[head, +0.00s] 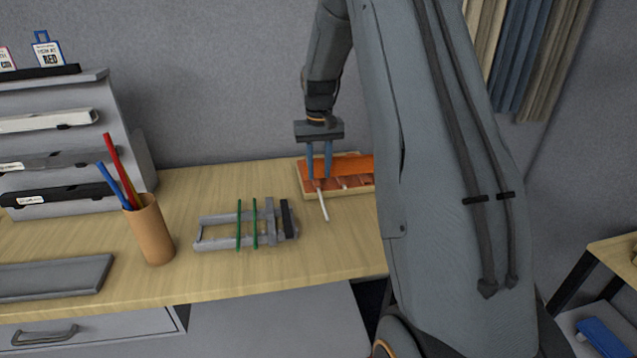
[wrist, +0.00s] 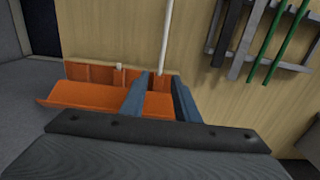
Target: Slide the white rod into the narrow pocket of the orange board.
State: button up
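The orange board (head: 350,166) lies at the back of the table, partly behind my arm; it also shows in the wrist view (wrist: 85,95), with dividers forming pockets. The white rod (head: 323,205) slants from the board's front edge out over the table. In the wrist view the rod (wrist: 166,35) runs down to the board's edge, its end between my fingertips. My gripper (head: 320,178) points down at the board with its blue fingers apart; gaps show beside the rod in the wrist view (wrist: 160,76). How deep the rod's end sits in a pocket I cannot tell.
A grey frame with green bars (head: 245,228) lies left of the board. A pen cup (head: 150,230), a grey tray (head: 55,277) and a tiered rack (head: 70,150) stand farther left. A small pale piece (wrist: 118,67) sits at the board's edge. Bare table lies around the rod.

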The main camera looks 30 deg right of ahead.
aim_at(319, 190)
jog(key=shift+r+b, duration=0.3)
jog(key=shift+r, duration=1.25)
jog(key=shift+c, duration=0.5)
